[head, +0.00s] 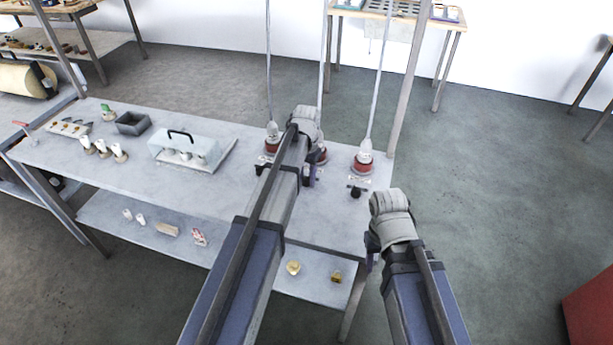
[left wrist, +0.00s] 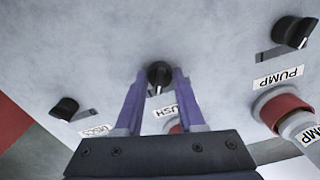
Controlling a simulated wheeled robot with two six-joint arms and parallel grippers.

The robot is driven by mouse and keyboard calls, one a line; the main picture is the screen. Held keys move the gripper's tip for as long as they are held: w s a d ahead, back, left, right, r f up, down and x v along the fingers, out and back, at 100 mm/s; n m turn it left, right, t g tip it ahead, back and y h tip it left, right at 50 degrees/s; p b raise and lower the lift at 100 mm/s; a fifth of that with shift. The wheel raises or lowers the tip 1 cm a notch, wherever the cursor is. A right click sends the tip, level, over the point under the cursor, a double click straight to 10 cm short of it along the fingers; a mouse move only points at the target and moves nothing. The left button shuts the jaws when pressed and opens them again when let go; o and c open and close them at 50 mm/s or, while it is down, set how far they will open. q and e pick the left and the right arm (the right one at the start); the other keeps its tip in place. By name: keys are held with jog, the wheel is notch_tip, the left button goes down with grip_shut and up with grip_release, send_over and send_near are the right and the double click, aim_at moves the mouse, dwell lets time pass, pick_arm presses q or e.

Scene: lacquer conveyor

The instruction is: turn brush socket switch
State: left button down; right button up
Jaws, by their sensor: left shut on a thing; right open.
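The brush switch is a black knob (left wrist: 159,73) on the grey bench top. It sits between the purple fingertips of my left gripper (left wrist: 158,82), which is shut on it. Its label (left wrist: 166,110) is partly hidden by a finger; only "USH" reads. A red socket shows partly behind my gripper; in the head view the middle red socket (head: 322,153) stands behind my left arm. In the head view my left gripper (head: 308,177) is mostly covered by its own arm.
A pump knob (left wrist: 293,32) with its label and red socket (left wrist: 284,108) is on one side, another knob (left wrist: 65,107) on the other. Rods rise from the sockets. A clear-covered tray (head: 186,150) and a grey box (head: 132,123) stand farther left.

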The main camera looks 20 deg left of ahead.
aim_at(306, 177)
pick_arm(q)
jog(key=c, duration=0.5)
grip_release()
jog(key=shift+r, duration=0.15)
notch_tip(306, 177, up, 8)
jog(key=p, duration=0.8)
jog(key=shift+f, duration=0.2)
jog(key=shift+f, duration=0.1)
